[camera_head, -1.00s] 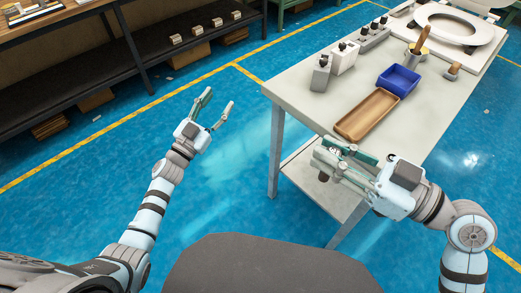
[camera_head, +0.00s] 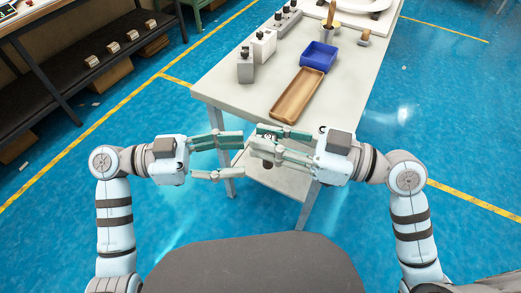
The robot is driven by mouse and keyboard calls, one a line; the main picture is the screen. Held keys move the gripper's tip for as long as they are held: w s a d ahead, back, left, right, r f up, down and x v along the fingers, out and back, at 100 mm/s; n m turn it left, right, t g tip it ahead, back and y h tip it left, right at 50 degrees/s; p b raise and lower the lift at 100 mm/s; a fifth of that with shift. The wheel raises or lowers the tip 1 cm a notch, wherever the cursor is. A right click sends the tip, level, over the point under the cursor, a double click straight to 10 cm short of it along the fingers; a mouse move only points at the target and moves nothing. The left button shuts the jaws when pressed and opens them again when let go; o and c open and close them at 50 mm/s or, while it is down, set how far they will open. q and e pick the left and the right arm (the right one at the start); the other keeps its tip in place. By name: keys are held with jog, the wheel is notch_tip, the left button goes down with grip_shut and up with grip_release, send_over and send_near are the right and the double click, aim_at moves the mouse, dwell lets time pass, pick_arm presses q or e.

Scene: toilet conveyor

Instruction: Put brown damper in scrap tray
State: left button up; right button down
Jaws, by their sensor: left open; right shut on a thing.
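My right gripper (camera_head: 256,142) is shut near the front edge of the table. A small dark brown piece (camera_head: 268,163), likely the brown damper, shows just below its fingers; most of it is hidden by them. My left gripper (camera_head: 244,156) is open and empty, facing the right gripper with its fingertips close to the held piece. A long tan-brown tray (camera_head: 297,92) lies on the table beyond the grippers, and a blue bin (camera_head: 319,56) stands behind it. I cannot tell by label which is the scrap tray. Both look empty.
The pale table (camera_head: 235,98) carries grey and white blocks with dark tops (camera_head: 246,66) on its left side. A brown-handled tool (camera_head: 331,22) and a small wooden-topped piece (camera_head: 364,38) stand farther back. A dark shelf (camera_head: 100,75) is at the left.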

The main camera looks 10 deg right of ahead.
pick_arm(q)
jog(key=d, duration=0.6)
jog(key=shift+s+d, duration=0.15)
jog(key=shift+d, duration=0.25)
pick_arm(e)
jog(key=shift+d, duration=0.1)
pick_arm(q)
grip_shut()
pick_arm(e)
jog(key=c, duration=1.3)
grip_release()
